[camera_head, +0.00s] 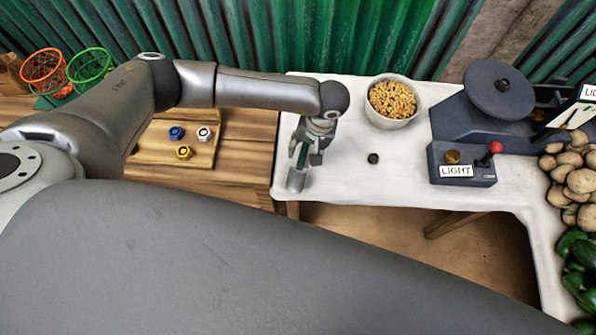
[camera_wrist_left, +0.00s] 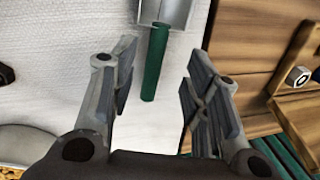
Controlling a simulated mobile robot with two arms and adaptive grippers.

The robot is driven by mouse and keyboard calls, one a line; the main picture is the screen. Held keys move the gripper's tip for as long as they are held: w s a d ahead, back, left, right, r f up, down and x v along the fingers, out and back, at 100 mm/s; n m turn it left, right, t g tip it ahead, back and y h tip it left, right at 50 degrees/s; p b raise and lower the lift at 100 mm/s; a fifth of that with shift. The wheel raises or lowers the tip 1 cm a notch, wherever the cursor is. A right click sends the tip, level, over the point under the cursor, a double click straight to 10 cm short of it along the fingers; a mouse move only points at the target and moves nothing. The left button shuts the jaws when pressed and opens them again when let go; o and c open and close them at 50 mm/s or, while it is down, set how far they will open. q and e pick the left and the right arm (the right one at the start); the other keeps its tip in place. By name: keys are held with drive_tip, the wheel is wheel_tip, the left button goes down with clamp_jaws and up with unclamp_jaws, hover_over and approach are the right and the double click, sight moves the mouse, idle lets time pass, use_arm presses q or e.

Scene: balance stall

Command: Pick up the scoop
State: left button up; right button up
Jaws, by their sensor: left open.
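The scoop has a green handle (camera_wrist_left: 155,62) and a grey metal pan (camera_wrist_left: 176,12). In the left wrist view it lies on the white table, with the pan cut off by the top edge. In the head view the scoop's pan (camera_head: 296,180) shows at the table's left edge, and the handle is partly behind my gripper. My left gripper (camera_head: 311,158) is open above the handle. In the left wrist view its fingers (camera_wrist_left: 155,92) stand apart on either side of the handle's line, with nothing between them gripped. My right gripper is not in view.
On the white table (camera_head: 340,185) are a bowl of nuts or pasta (camera_head: 392,112), a small dark knob-like weight (camera_head: 373,158) and a dark scale (camera_head: 462,165) labelled LIGHT. Potatoes (camera_head: 580,180) lie at right. A wooden board (camera_head: 160,155) with coloured nuts is at left.

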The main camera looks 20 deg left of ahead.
sight(303, 157)
use_arm(q)
drive_tip(key=shift+f+p, duration=0.4)
drive_tip(key=shift+f, duration=0.2)
drive_tip(key=f, duration=0.2)
drive_tip(key=f+p, duration=0.1)
drive_tip(key=shift+w+a, duration=0.1)
drive_tip(key=shift+a, duration=0.15)
drive_tip(key=shift+a+f, duration=0.1)
drive_tip(key=shift+f, duration=0.45)
clamp_jaws()
